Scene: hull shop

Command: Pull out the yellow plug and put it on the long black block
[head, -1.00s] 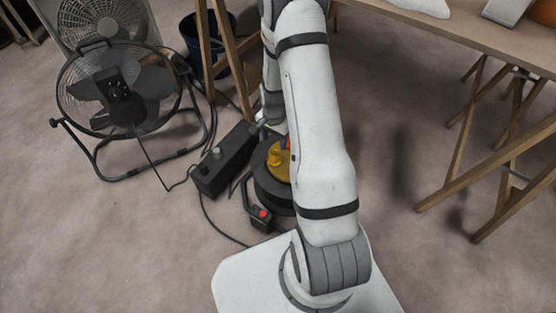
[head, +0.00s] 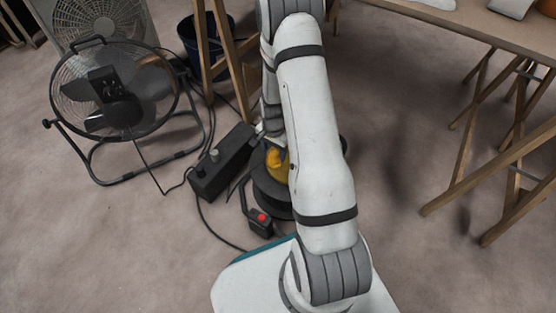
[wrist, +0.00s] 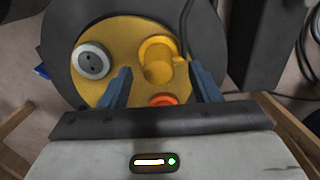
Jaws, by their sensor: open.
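The yellow plug (wrist: 158,62) stands in the yellow face (wrist: 122,35) of a black cable reel (wrist: 62,45), with a black cord running up from its side. My gripper (wrist: 159,70) is open, its blue fingers either side of the plug and apparently apart from it. In the head view the reel (head: 268,197) is partly hidden by my arm, and the plug cannot be told from the yellow face there. The long black block (head: 232,155) lies on the floor left of the reel, with a grey knob-like piece on its top.
A round grey socket (wrist: 92,61) and an orange-red round part (wrist: 163,99) are also on the reel's face. A floor fan (head: 115,95) stands left of the block. Wooden trestle legs (head: 222,60) and loose cables are close by.

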